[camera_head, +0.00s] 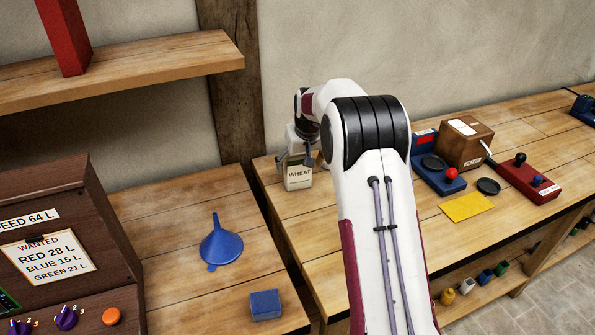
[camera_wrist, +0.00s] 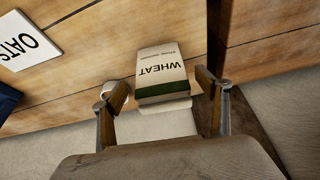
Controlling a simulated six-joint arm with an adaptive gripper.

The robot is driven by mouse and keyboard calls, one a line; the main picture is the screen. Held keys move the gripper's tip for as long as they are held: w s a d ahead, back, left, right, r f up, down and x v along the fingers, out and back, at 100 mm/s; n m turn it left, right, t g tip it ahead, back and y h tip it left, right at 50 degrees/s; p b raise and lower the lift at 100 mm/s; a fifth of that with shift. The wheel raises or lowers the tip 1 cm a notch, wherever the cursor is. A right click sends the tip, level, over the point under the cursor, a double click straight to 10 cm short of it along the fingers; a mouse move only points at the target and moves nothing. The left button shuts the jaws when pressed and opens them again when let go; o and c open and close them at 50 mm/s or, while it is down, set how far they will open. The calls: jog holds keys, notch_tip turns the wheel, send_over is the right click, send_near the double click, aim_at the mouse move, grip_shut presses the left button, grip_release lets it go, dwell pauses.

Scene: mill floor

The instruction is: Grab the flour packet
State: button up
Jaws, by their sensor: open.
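In the wrist view the fingers of my gripper (camera_wrist: 163,86) flank the packet; contact does not show.
A blue funnel (camera_head: 222,243) and a blue block (camera_head: 266,304) sit at lower left. A wooden post (camera_head: 232,90) stands behind. A brown box (camera_head: 465,150) is right of my arm.

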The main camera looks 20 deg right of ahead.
aim_at(297, 172)
jog(key=shift+x, duration=2.55)
jog(key=shift+a, duration=0.1)
jog(key=shift+w, duration=0.1)
jog(key=c, duration=1.4)
